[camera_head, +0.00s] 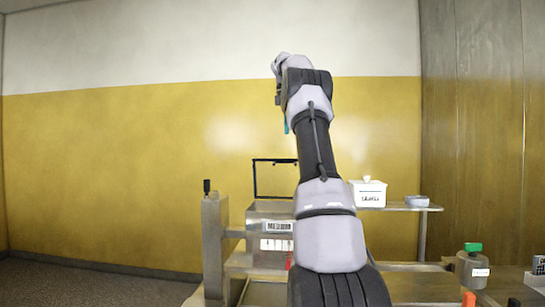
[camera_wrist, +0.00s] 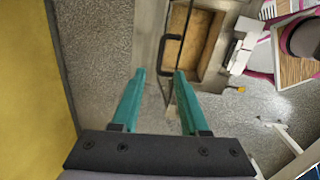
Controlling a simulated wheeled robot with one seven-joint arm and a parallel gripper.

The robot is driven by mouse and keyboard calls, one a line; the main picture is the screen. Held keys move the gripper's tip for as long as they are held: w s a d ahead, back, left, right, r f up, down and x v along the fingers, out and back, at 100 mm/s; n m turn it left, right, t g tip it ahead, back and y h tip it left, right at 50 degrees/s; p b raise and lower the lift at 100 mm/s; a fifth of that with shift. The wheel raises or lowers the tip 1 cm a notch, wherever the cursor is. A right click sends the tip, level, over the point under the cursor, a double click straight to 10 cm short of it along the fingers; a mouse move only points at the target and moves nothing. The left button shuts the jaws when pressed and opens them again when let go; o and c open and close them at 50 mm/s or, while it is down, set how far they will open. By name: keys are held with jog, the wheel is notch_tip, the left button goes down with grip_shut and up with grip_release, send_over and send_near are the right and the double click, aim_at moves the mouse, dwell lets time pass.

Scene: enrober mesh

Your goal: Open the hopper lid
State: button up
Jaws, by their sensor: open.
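The hopper (camera_head: 268,214) is a metal box with a white label, left of my arm in the head view. Its lid (camera_head: 254,178) shows as a thin black frame standing upright above the box, with the yellow wall visible through it. In the wrist view the hopper (camera_wrist: 207,50) is seen from above, its tan inside visible, with a black bar of the lid (camera_wrist: 164,57) along its left side. My gripper (camera_wrist: 160,74) has two teal fingers, apart and empty, with the fingertips below the hopper in that picture. In the head view my arm mostly hides the gripper.
A white box (camera_head: 368,193) and a small blue-grey container (camera_head: 417,201) stand on a shelf right of my arm. A canister with a green top (camera_head: 473,269) is at lower right. A post with a black knob (camera_head: 207,187) stands left of the hopper. The floor at left is clear.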

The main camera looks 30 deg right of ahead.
jog(key=shift+m, duration=0.3)
jog(key=f, duration=1)
jog(key=shift+w+f, duration=0.3)
jog(key=shift+f, duration=0.05)
grip_shut()
dwell(0.9)
